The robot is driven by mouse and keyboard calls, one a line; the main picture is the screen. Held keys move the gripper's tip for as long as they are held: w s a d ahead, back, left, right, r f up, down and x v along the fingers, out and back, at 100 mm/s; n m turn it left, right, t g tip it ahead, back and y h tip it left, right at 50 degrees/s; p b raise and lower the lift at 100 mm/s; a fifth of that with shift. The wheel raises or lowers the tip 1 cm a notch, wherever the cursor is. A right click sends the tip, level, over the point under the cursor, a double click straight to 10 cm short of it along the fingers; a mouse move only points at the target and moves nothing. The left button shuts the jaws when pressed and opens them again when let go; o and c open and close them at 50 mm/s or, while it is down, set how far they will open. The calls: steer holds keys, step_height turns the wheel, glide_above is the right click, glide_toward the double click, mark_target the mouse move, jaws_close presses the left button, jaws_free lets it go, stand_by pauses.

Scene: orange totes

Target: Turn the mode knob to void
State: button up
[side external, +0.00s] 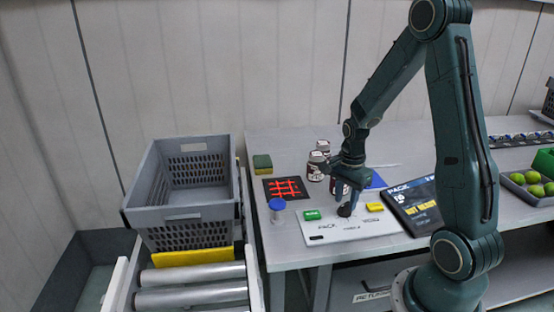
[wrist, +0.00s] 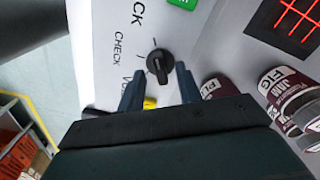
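The mode knob (wrist: 160,64) is black and sits on a white panel (side external: 320,232); in the side view the knob (side external: 344,211) is small and dark under my gripper. In the wrist view the panel (wrist: 112,20) carries the words "CHECK" (wrist: 118,50), a partly cut "...CK" and a partly hidden "VO..." (wrist: 127,84) beside the knob. I cannot tell exactly which mark the knob points to. My gripper (wrist: 160,72) is open, with one finger on each side of the knob in the wrist picture. Contact with the knob is not clear.
A green block (side external: 312,215) and a yellow block (side external: 375,207) are on the panel. Labelled jars (side external: 316,166) stand close behind my gripper. A dark screen (side external: 415,207) shows "PACK" and "NOT READY".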

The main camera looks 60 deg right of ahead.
steer(key=shift+f, duration=0.65)
jaws_close()
